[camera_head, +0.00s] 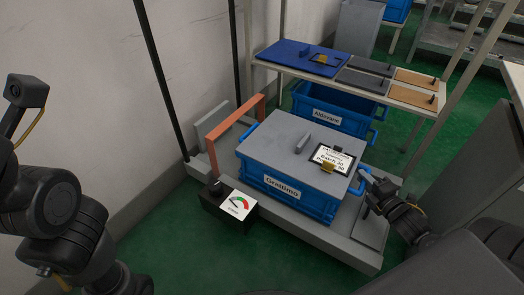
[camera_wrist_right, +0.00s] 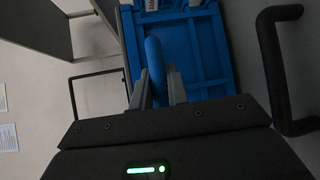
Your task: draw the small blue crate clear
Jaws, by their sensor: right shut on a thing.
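A blue crate labelled "Grafitmo" (camera_head: 285,190) stands on a grey platform, with a grey lid (camera_head: 285,135) on top. A second blue crate labelled "Aldizzare" (camera_head: 328,115) stands behind it, partly under a shelf. My right gripper (camera_head: 367,184) is at the front crate's right end. In the right wrist view its fingers (camera_wrist_right: 156,95) are shut on a blue handle (camera_wrist_right: 155,62) of the crate (camera_wrist_right: 205,50). My left arm shows at the left of the head view, but I cannot make out its gripper.
A card (camera_head: 332,157) with a clip lies on the lid. An orange rail (camera_head: 236,122) rises left of the crate. A dial box (camera_head: 232,203) sits at the platform's front left. A shelf (camera_head: 395,92) with panels stands behind. Green floor is free in front.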

